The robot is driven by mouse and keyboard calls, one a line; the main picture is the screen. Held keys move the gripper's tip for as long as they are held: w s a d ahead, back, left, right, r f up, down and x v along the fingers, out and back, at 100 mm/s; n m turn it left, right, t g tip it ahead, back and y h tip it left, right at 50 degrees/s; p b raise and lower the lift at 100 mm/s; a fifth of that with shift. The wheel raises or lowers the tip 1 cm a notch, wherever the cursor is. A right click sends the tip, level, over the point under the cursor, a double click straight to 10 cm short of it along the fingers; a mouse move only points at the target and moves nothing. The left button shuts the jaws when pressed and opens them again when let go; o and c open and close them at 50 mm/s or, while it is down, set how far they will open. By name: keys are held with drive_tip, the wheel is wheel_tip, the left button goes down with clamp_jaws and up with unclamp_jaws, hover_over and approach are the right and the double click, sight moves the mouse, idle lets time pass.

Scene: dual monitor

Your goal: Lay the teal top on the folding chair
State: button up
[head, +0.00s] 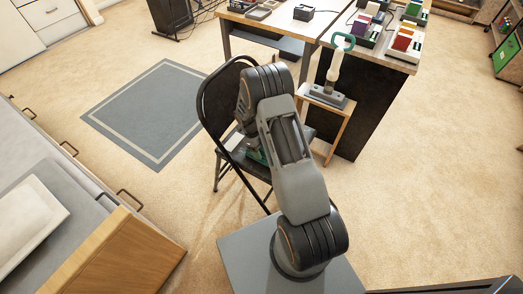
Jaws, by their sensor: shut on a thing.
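The black folding chair (206,92) stands open in the middle of the floor, its seat partly hidden by my arm. My gripper (249,143) points down just over the chair's seat, mostly hidden behind my own arm. A small piece of green-teal material, the teal top (257,155), shows at my gripper's jaws. My gripper is shut on it. I cannot tell whether the top touches the seat. A small pale patch (233,141) shows on the seat beside it.
A small wooden stool (342,108) right of the chair holds a grey-based device with a teal ring (344,42). A desk (275,20) and a dark-sided counter (350,110) stand behind. A grey rug (145,115) lies left; a drawer unit (110,255) is front left.

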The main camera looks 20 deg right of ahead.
drive_tip(key=shift+f, duration=0.25)
drive_tip(key=shift+f, duration=0.1)
drive_tip(key=o, duration=1.1)
drive_tip(key=p+v, duration=0.2)
drive_tip(key=v, duration=0.9)
drive_tip(key=shift+r, duration=0.4)
drive_tip(key=s+a+r+n+t+y, duration=0.1)
drive_tip(key=s+a+r+n+t, duration=0.1)
drive_tip(key=s+r+n, duration=0.55)
drive_tip(key=s+a+r+n+t+y, duration=0.15)
drive_tip(key=s+r+n, duration=0.25)
drive_tip(key=r+n, duration=0.7)
drive_tip(key=s+n+t, duration=0.1)
drive_tip(key=s+n, duration=0.2)
drive_tip(key=s+a+r+n+t, duration=0.1)
drive_tip(key=s+n, duration=0.2)
drive_tip(key=n, duration=0.1)
drive_tip(key=s+a+r+n+t, duration=0.1)
drive_tip(key=s+n, duration=0.2)
drive_tip(key=n, duration=0.1)
drive_tip(key=shift+r, duration=0.25)
